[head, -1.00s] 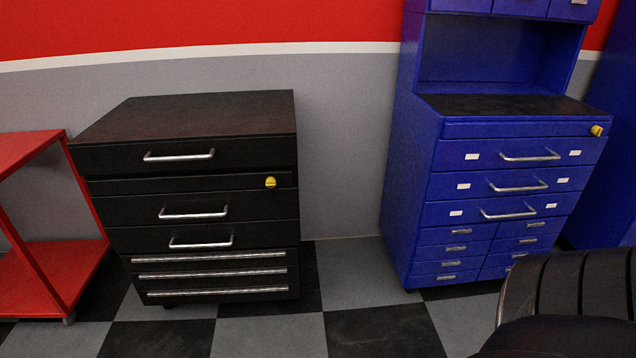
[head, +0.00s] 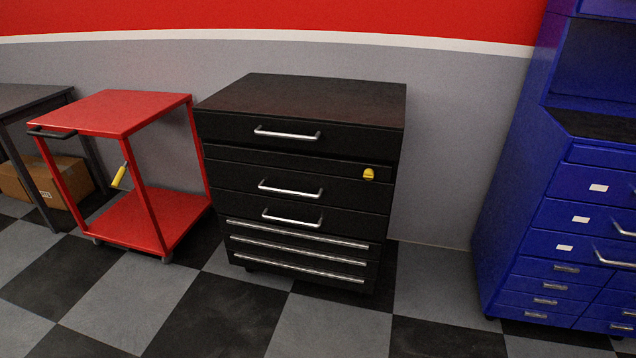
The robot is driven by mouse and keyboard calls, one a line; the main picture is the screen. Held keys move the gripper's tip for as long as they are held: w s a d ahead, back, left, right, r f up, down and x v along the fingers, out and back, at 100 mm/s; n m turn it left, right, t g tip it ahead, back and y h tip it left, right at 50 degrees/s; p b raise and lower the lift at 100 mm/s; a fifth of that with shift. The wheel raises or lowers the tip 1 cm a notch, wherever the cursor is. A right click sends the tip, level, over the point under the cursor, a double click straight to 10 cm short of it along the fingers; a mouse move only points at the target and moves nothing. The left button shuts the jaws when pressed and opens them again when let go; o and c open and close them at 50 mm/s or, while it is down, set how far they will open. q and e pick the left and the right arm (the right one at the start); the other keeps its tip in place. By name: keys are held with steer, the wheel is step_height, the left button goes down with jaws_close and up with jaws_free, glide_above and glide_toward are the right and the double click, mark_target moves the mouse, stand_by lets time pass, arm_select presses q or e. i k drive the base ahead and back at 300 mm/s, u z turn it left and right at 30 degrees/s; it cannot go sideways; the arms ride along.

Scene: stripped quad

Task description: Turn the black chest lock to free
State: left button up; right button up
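The black chest (head: 300,185) stands against the grey wall in the middle of the head view, with several drawers and silver handles. The lock's exact turn angle is too small to tell. Neither of my grippers is in view, and nothing touches the lock.
A red cart (head: 130,112) stands close to the left of the chest, with a yellow-handled item (head: 119,176) at it. A cardboard box (head: 45,182) lies under a dark table (head: 30,98). A blue cabinet (head: 560,215) stands at right. The checkered floor (head: 330,325) in front is clear.

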mark_target(368, 174)
steer(key=k, duration=0.55)
steer(key=u, duration=0.65)
steer(key=i, duration=2)
steer(key=z, duration=0.7)
